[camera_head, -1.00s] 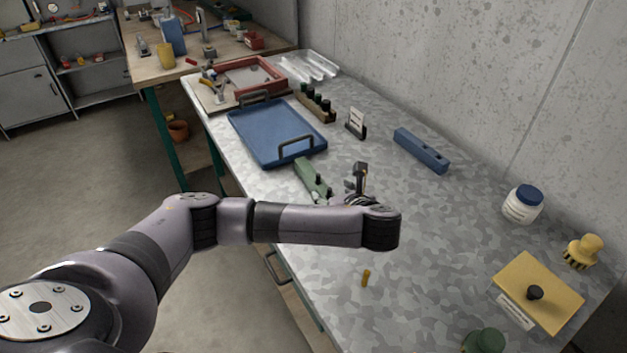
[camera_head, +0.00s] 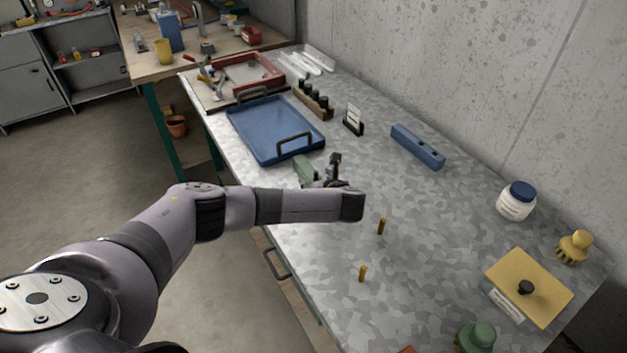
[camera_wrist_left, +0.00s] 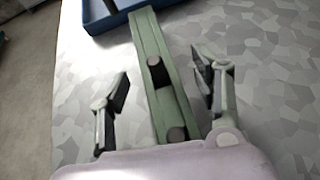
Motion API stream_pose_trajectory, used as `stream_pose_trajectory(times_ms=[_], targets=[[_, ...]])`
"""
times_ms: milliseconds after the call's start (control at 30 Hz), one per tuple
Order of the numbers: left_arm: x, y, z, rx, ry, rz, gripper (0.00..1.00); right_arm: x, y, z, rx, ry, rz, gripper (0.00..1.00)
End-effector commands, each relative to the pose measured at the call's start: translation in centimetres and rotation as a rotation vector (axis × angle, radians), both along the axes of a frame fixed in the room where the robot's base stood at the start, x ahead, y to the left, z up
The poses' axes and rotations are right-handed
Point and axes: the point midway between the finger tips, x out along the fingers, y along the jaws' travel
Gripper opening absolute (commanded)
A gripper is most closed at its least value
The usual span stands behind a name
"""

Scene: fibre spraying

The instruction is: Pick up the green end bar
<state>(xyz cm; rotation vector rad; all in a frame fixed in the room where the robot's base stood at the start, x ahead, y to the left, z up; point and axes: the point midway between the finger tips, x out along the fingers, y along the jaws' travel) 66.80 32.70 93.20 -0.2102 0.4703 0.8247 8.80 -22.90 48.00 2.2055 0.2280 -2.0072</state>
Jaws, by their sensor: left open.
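The green end bar (camera_wrist_left: 165,95) lies on the grey mottled table in the left wrist view, running from the blue tray's edge back toward my wrist. Dark round parts sit on its top. My left gripper (camera_wrist_left: 160,82) is open, with one finger on each side of the bar and gaps between them and it. In the head view, only the far end of the green bar (camera_head: 304,168) shows; my left arm and gripper (camera_head: 326,170) hide the rest. My right gripper is not in view.
The blue tray (camera_head: 241,122) lies just beyond the bar. A blue bar (camera_head: 417,147), a card holder (camera_head: 353,120), a white jar (camera_head: 516,201) and a yellow plate (camera_head: 540,290) stand on the table.

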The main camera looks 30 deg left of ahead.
Motion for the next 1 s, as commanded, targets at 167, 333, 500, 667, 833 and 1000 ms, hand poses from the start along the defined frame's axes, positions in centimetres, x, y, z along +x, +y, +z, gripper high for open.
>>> stream_pose_trajectory(times_ms=[167,333,500,667,833,1000], targets=[[0.67,0.77,-0.57,0.001,0.001,0.0,0.59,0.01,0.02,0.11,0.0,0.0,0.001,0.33],[0.73,0.81,-0.63,0.0,0.0,-0.001,0.59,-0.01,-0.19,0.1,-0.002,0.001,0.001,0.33],[0.71,0.83,-0.62,0.0,0.0,0.0,0.52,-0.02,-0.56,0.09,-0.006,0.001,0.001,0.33],[0.71,0.84,-0.62,0.0,0.0,0.0,0.41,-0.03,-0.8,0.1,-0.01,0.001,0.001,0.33],[0.7,0.84,-0.61,0.0,0.0,0.0,0.3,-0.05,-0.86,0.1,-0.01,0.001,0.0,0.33],[0.69,0.84,-0.62,0.001,0.001,0.0,0.19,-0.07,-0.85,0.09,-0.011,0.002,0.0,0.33]])
